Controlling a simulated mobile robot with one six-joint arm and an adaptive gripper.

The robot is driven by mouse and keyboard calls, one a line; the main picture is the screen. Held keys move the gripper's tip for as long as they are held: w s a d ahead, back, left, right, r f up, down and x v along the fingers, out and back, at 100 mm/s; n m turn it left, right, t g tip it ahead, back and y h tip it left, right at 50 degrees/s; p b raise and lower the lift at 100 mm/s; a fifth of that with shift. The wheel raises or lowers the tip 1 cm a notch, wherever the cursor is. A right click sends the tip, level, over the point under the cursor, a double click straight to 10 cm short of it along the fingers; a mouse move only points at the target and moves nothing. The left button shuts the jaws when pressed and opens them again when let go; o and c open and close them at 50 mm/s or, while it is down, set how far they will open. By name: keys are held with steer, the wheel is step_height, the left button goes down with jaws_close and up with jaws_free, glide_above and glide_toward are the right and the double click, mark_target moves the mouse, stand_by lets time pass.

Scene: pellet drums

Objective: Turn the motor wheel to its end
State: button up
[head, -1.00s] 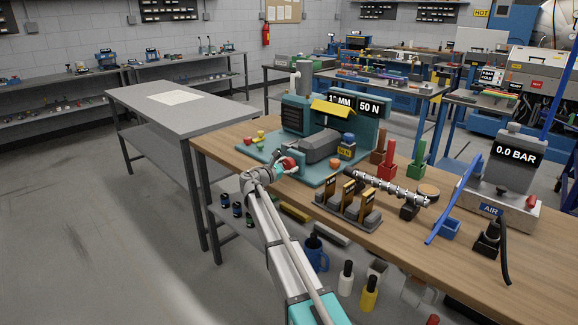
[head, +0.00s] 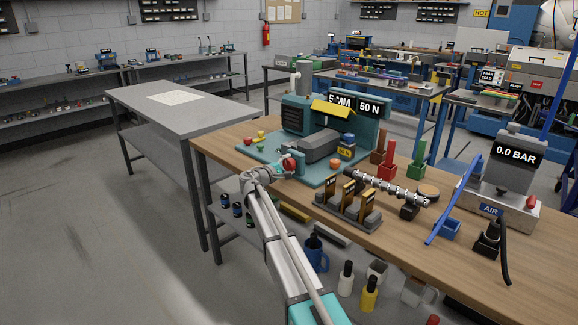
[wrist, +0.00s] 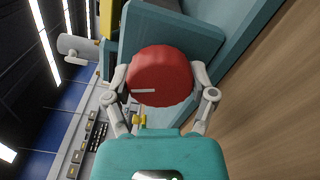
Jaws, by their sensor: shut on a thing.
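The motor wheel is a red round knob (wrist: 162,68) with a pale line toward its left side, filling the middle of the wrist view. It also shows as a small red disc (head: 290,162) at the front of the teal machine (head: 330,181). My gripper (wrist: 159,78) is shut on the wheel, one finger at each side of it. In the head view my gripper (head: 281,169) reaches the wheel from the front left and hides part of it. A display (head: 341,100) on the machine seems to read 5 MM, partly covered by a yellow piece; another reads 50 N (head: 370,107).
A holder with several orange-tagged slots (head: 349,210) and a metal screw (head: 390,188) lie right of my gripper. Small red and yellow knobs (head: 257,138) stand to its left. An air unit (head: 508,165) reads 0.0 BAR. The grey table (head: 215,112) is mostly bare.

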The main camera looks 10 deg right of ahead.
steer(key=shift+w+m, duration=0.1)
steer(key=shift+m, duration=1.9)
steer(key=o, duration=1)
steer(key=shift+o, duration=0.2)
steer(key=v, duration=1.2)
